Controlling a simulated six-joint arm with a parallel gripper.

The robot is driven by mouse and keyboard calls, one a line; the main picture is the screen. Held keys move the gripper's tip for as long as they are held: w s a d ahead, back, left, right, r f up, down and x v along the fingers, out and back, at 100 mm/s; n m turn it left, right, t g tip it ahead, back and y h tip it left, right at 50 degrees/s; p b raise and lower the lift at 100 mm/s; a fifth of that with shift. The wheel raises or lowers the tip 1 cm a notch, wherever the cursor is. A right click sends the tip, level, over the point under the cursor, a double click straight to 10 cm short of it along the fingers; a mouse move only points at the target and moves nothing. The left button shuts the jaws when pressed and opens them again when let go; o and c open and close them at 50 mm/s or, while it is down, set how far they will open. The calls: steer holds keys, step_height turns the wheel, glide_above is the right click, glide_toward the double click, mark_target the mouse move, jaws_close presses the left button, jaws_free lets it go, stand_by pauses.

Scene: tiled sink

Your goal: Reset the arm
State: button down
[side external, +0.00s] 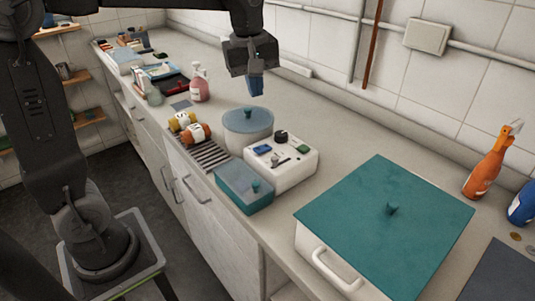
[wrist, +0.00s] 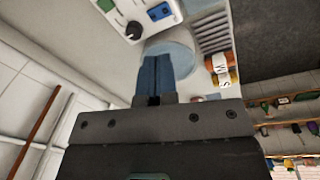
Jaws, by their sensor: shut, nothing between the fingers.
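My gripper (side external: 256,88) hangs above the counter towards the wall in the side view, pointing down, with its blue fingers together and nothing between them. In the wrist view the blue fingers of my gripper (wrist: 155,62) are side by side and closed. They partly cover the round grey pot with a blue lid (wrist: 178,55), which also shows in the side view (side external: 248,118). The gripper is clear of the pot and the counter, higher than everything on it.
Pipes and a white wall box (side external: 428,36) line the tiled wall.

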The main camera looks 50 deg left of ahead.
steer(key=s+d+f+m+t, duration=0.2)
steer(key=s+m, duration=0.5)
steer(key=s, duration=0.2)
steer(key=s+d+f+m+t, duration=0.2)
steer(key=s+m, duration=0.5)
steer(key=s, duration=0.1)
step_height(320, 180, up, 2)
steer(key=n+g, duration=0.7)
steer(key=n, duration=1.1)
glide_above(259, 149)
steer(key=w, duration=0.2)
steer(key=f, duration=0.4)
steer(key=s+f, duration=0.1)
steer(key=f, duration=0.8)
steer(key=shift+s+f, duration=0.35)
